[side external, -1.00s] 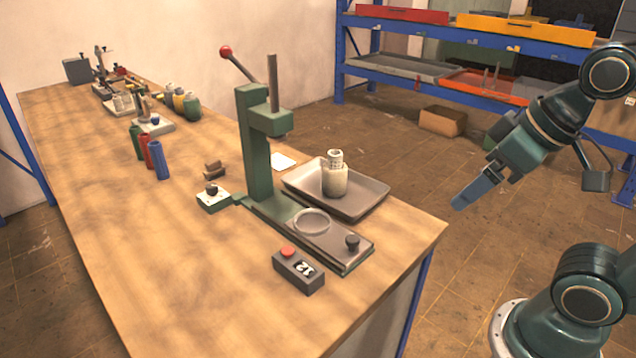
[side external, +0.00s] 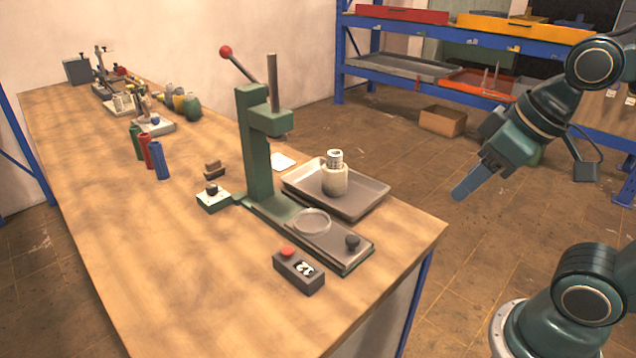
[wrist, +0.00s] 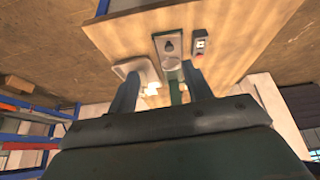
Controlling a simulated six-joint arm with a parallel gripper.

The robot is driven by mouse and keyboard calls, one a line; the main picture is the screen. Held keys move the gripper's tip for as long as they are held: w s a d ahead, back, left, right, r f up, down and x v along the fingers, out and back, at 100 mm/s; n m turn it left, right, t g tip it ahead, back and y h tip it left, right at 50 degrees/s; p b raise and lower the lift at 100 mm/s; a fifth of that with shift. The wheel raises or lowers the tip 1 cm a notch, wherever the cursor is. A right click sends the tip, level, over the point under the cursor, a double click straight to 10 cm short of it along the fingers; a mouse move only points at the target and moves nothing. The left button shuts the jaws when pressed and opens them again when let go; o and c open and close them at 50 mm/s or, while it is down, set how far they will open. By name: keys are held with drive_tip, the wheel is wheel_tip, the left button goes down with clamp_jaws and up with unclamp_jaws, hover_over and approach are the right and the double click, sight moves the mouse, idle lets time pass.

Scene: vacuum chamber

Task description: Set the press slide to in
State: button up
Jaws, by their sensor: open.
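The green arbor press (side external: 257,150) stands on the bench, with a red-knobbed lever (side external: 238,63) raised to the upper left. Its slide (side external: 328,244) lies along the base toward the bench's front edge. The slide carries a pale round ring or dish (side external: 312,222) and a dark knob (side external: 352,241) at its outer end. The slide with its knob also shows in the wrist view (wrist: 169,46). My gripper (side external: 462,193) is off the bench to the right, clear of the press and empty. Its two fingers stand apart in the wrist view (wrist: 162,88).
A grey tray (side external: 368,203) with a capped jar (side external: 335,174) sits right of the press. A dark box with a red button (side external: 299,271) sits in front of the slide. Coloured cylinders (side external: 150,153) and small parts stand farther left. The bench's near left is clear.

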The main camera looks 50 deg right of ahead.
drive_tip(key=w+f+n+g, duration=0.1)
drive_tip(key=w+n+g, duration=0.25)
drive_tip(key=w, duration=0.65)
drive_tip(key=n+g, duration=0.2)
drive_tip(key=n, duration=0.3)
hover_over(353, 238)
wheel_tip(353, 238, down, 7)
drive_tip(key=shift+f, duration=0.2)
wheel_tip(353, 238, down, 13)
drive_tip(key=shift+f, duration=0.2)
clamp_jaws()
